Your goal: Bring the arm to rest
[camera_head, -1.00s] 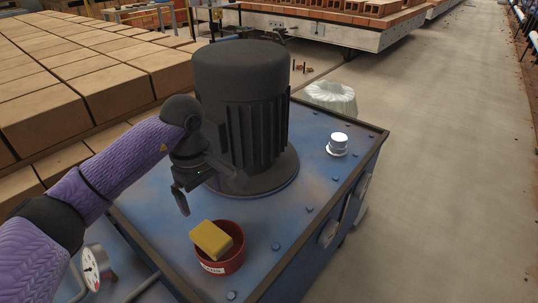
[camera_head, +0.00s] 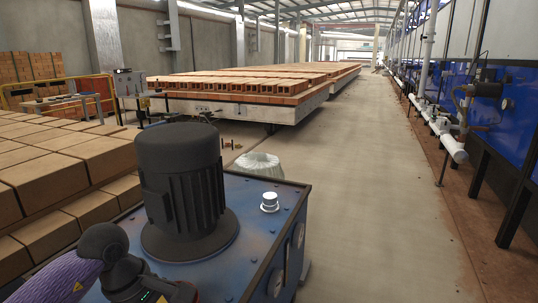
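My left arm, in a purple sleeve with dark joints, comes in at the lower left corner. Its wrist is at the bottom edge, in front of the dark motor (camera_head: 182,190). The fingers of the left gripper are cut off by the bottom of the view, so their state is hidden. My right arm and gripper do not show. The motor stands on a blue metal housing (camera_head: 255,225). A small silver cap (camera_head: 269,201) sits on the housing top, right of the motor.
Stacked bricks (camera_head: 60,165) stand close on the left. A bin with a clear liner (camera_head: 258,166) stands behind the housing. A long kiln car (camera_head: 240,100) with bricks lies beyond. The concrete aisle (camera_head: 365,200) is clear. Blue panels and pipes (camera_head: 430,110) line the right.

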